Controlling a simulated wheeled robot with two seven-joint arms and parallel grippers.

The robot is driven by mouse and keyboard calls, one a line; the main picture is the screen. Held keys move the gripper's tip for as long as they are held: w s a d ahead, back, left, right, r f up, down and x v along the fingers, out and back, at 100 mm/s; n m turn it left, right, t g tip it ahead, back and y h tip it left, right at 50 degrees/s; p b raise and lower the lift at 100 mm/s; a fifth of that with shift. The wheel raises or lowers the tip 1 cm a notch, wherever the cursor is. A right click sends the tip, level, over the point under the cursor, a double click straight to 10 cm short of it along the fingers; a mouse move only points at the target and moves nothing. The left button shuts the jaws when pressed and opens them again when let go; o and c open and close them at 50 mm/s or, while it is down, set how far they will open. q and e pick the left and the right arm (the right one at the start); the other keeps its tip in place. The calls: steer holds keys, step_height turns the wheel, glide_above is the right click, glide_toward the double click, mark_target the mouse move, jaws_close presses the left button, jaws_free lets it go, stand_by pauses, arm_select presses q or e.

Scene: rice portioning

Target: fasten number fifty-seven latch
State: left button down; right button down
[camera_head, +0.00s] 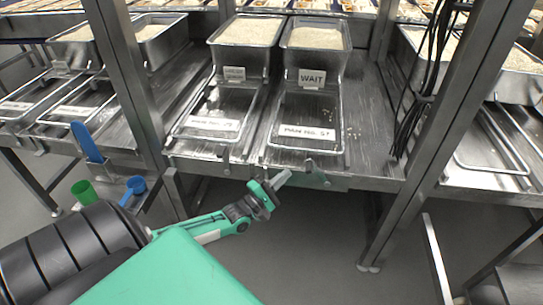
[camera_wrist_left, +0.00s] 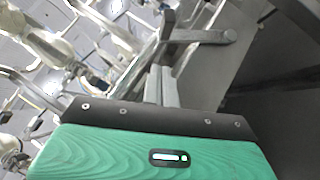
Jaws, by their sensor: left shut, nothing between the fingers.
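The lane whose label (camera_head: 308,132) appears to read number 57 is right of centre in the head view. Its latch (camera_head: 314,168) is a small grey metal piece at the front edge below the label. In the left wrist view the latch (camera_wrist_left: 200,36) looks like a flat grey lever with a round end at the right. My left gripper (camera_head: 283,178) is shut and empty, just left of and slightly below the latch. In the wrist view its closed fingers (camera_wrist_left: 161,84) point up toward the lever, with a small gap apparent; contact cannot be told. My right gripper is not in view.
A rice tray (camera_head: 317,52) with a WAIT sign (camera_head: 312,78) stands behind the lane. A neighbouring labelled lane (camera_head: 213,124) lies left. Steel posts (camera_head: 440,120) and black cables (camera_head: 425,75) stand right.

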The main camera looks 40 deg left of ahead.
mark_target(307, 163)
arm_select(q)
steer(key=w+d+r, duration=0.1)
steer(key=w+d, duration=0.1)
steer(key=shift+d+r+p, duration=0.3)
steer(key=shift+r+p, duration=0.05)
steer(key=shift+w+d+r, duration=0.15)
steer(key=shift+w+d, duration=0.1)
steer(key=shift+d, duration=0.1)
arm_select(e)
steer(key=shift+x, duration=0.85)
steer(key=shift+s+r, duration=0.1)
arm_select(q)
steer(key=shift+r+p, duration=0.15)
steer(key=shift+p, duration=0.15)
